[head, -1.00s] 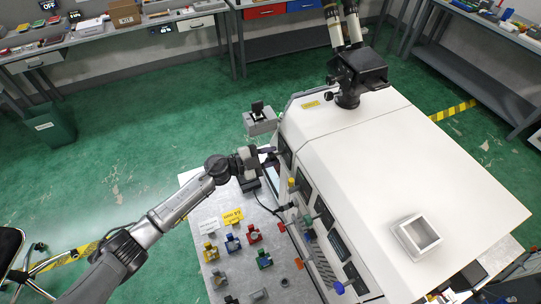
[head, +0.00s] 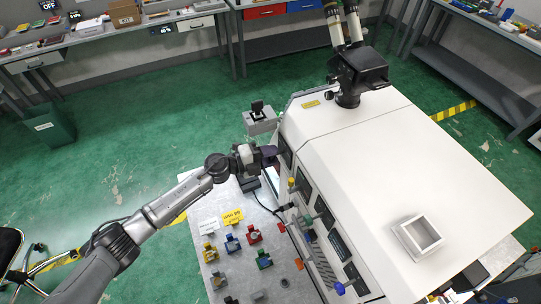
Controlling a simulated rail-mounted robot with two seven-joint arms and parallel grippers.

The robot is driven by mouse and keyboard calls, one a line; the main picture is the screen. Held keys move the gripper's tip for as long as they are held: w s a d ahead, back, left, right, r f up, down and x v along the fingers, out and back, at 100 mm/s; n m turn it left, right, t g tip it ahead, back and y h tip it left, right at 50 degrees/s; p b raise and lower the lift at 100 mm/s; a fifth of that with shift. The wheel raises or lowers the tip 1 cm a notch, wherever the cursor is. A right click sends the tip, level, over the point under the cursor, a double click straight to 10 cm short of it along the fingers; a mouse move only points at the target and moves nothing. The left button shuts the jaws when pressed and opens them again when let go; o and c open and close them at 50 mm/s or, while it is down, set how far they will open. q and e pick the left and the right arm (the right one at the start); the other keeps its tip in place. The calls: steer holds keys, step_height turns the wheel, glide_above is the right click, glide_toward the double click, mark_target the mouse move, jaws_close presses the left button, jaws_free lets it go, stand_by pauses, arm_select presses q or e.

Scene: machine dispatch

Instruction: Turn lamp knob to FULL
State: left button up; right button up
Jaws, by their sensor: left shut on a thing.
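The white machine (head: 400,150) fills the right half of the head view, with its panel of dark windows and coloured knobs facing left. My left gripper (head: 268,155) is at the far end of that panel, shut, with its fingertips against the panel side. The lamp knob lies at the fingertips and is hidden behind the gripper, so its setting cannot be read. My right gripper is not in view.
A black fixture (head: 350,75) stands on the machine. An open square tray (head: 421,233) sits on its top.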

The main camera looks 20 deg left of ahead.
arm_select(q)
steer(key=m, duration=0.4)
steer(key=shift+y, duration=0.3)
steer(key=shift+m+b, duration=0.3)
steer(key=shift+m, duration=0.1)
steer(key=o, duration=0.9)
steer(key=b+v, duration=0.3)
steer(key=v, duration=1)
steer(key=shift+s+a+b, duration=0.25)
steer(key=shift+s+b, duration=0.05)
